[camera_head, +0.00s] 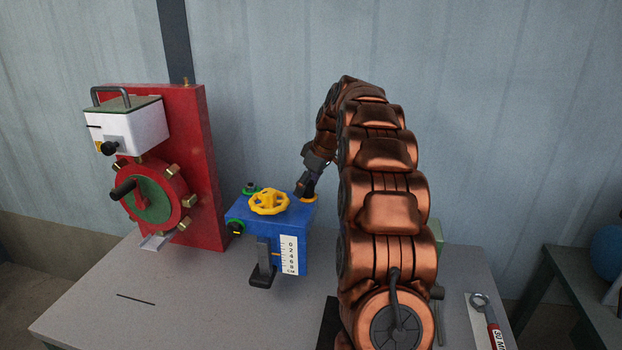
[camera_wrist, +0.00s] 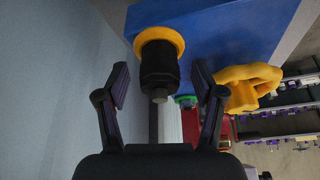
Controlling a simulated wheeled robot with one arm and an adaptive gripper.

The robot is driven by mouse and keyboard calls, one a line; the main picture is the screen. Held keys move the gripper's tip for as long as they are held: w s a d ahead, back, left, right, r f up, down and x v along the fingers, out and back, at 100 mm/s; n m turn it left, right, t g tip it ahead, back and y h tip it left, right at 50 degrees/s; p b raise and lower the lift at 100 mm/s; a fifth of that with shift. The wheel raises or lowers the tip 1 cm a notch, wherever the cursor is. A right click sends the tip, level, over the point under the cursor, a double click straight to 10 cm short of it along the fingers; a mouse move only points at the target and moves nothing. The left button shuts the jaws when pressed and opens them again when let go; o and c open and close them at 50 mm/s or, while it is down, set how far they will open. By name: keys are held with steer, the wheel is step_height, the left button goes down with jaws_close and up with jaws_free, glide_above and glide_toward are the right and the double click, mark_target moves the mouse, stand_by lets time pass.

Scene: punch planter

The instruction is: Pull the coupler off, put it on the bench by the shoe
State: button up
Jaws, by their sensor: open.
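The coupler is likely the black stepped cylinder (camera_wrist: 159,68), standing on an orange ring (camera_wrist: 174,36) on top of the blue box (camera_head: 290,228). My gripper (camera_wrist: 161,82) is open, with one finger to each side of the black cylinder and a gap on both sides. In the head view my gripper (camera_head: 309,182) is over the box's back right corner and mostly hides the cylinder. The shoe appears to be the dark foot (camera_head: 263,276) at the box's front, low by the bench (camera_head: 200,310).
A yellow handwheel (camera_head: 268,201) sits on the box, close to my right finger in the wrist view (camera_wrist: 250,85). A red panel (camera_head: 207,150) with a white unit stands at left. A wrench (camera_head: 486,318) lies at right. The bench's front left is clear except a dark slot.

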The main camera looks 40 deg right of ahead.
steer(key=shift+c, duration=0.3)
jaws_close()
stand_by(0.7)
